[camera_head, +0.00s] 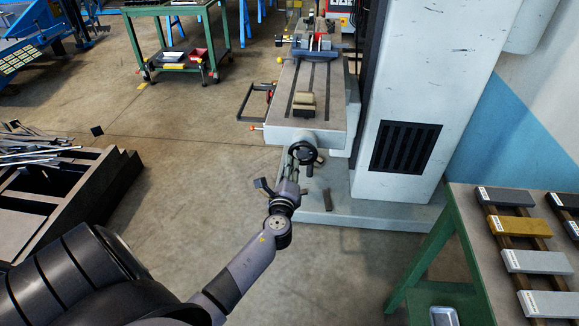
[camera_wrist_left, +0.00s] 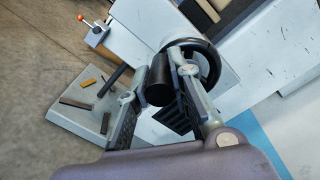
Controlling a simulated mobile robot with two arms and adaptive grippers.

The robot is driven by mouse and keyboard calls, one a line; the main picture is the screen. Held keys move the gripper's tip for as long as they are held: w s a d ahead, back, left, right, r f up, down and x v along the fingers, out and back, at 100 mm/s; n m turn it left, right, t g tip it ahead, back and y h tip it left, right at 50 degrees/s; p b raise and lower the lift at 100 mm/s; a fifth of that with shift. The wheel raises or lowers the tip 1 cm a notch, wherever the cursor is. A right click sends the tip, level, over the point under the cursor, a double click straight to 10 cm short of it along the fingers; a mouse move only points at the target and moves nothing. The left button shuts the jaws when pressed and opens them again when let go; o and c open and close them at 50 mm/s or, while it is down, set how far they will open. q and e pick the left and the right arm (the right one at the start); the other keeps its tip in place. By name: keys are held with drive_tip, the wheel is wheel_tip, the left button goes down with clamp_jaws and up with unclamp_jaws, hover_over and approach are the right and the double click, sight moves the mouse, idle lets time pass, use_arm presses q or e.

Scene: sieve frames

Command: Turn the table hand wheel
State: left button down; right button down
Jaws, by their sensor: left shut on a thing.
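The black table hand wheel (camera_head: 314,152) sits on the front end of the grey machine table in the head view. Its rim (camera_wrist_left: 216,66) also shows in the left wrist view, to the right of a black cylindrical handle (camera_wrist_left: 158,82). My left gripper (camera_head: 296,158) reaches the wheel from the front. In the left wrist view, my left gripper (camera_wrist_left: 160,92) has its fingers on either side of the handle and is shut on it. The fingers hide part of the wheel. My right gripper is not in view.
The slotted machine table (camera_head: 331,100) carries a small block (camera_head: 304,104) and a vise (camera_head: 312,46). A white column (camera_head: 415,90) stands right of it. A green-legged bench (camera_head: 485,250) with bars is at lower right. A dark rack (camera_head: 60,190) stands left. The floor between is clear.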

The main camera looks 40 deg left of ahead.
sight(295, 147)
use_arm(q)
drive_tip(key=m+p, duration=0.1)
drive_tip(key=m, duration=0.1)
drive_tip(key=r+m+p, duration=0.1)
drive_tip(key=shift+d+m, duration=0.1)
drive_tip(key=shift+m, duration=0.3)
drive_tip(key=m+p, duration=0.1)
drive_tip(key=r+m+p, duration=0.1)
drive_tip(key=m, duration=0.1)
drive_tip(key=shift+d+r+m+p, duration=0.1)
drive_tip(key=shift+d+m+p, duration=0.05)
drive_tip(key=shift+m+p, duration=0.15)
drive_tip(key=shift+w+d+r+m+p, duration=0.15)
drive_tip(key=shift+m+p, duration=0.3)
drive_tip(key=shift+m, duration=0.3)
drive_tip(key=shift+d+r+m+p, duration=0.15)
drive_tip(key=shift+m+p, duration=0.35)
drive_tip(key=shift+m, duration=0.3)
drive_tip(key=shift+w+d+r+m+p, duration=0.15)
drive_tip(key=shift+m+p, duration=0.3)
drive_tip(key=shift+m, duration=0.3)
drive_tip(key=shift+d+m+p, duration=0.2)
drive_tip(key=shift+m+p, duration=0.2)
drive_tip(key=shift+m, duration=0.3)
drive_tip(key=c, duration=1.8)
unclamp_jaws()
drive_tip(key=o, duration=0.4)
drive_tip(key=shift+d+r, duration=0.1)
drive_tip(key=shift+r, duration=0.25)
drive_tip(key=shift+c, duration=0.2)
